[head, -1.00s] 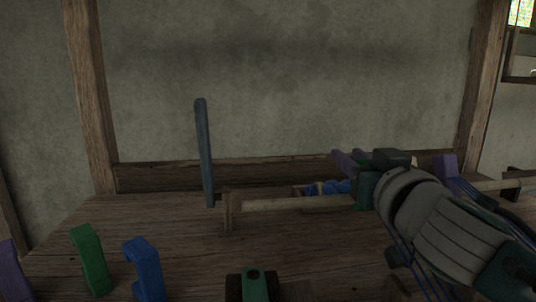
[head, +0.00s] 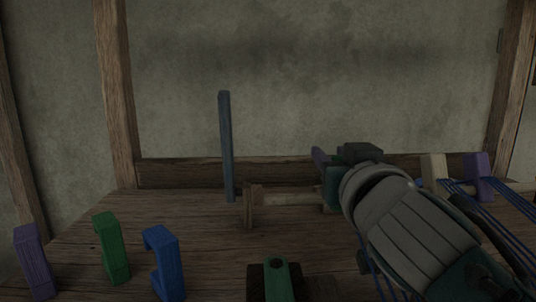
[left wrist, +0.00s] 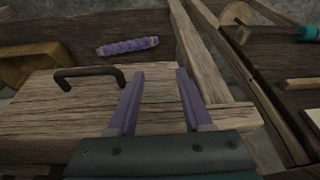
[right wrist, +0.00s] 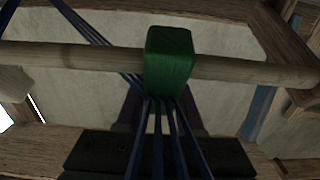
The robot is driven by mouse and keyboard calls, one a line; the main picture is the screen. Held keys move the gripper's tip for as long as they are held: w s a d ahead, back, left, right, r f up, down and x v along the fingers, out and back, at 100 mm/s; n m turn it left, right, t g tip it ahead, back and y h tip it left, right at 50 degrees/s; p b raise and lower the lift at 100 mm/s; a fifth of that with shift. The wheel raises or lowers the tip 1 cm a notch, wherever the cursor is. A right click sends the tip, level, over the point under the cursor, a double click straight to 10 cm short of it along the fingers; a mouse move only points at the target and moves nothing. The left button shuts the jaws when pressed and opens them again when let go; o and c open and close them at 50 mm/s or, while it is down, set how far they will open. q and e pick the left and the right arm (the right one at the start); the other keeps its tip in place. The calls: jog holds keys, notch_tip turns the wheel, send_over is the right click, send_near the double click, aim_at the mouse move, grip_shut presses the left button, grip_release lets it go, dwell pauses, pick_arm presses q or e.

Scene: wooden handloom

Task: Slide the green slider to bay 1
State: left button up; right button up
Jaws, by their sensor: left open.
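The green slider (right wrist: 169,60) is a block on the round wooden rod (right wrist: 75,58) in the right wrist view. Blue cords run from just below it toward the camera. In the head view the slider cannot be made out behind my right gripper (head: 328,160), which is at the rod (head: 292,198). Its dark purple fingers show below the slider in the right wrist view, partly behind the slider and cords; whether they grip it I cannot tell. My left gripper (left wrist: 158,78) is open and empty above a wooden surface with a dark handle (left wrist: 88,77). Bay 1 is not identifiable.
A cream slider (head: 433,167) and a purple slider (head: 477,175) with blue cords stand to the right. A blue-grey upright post (head: 227,145) rises left of the rod. Purple (head: 33,260), green (head: 112,248) and blue (head: 163,262) hooked pieces stand front left.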

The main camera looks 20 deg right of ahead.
jog(key=o, duration=0.4)
jog(key=shift+c, duration=0.2)
jog(key=v, duration=1)
jog(key=shift+r, duration=0.1)
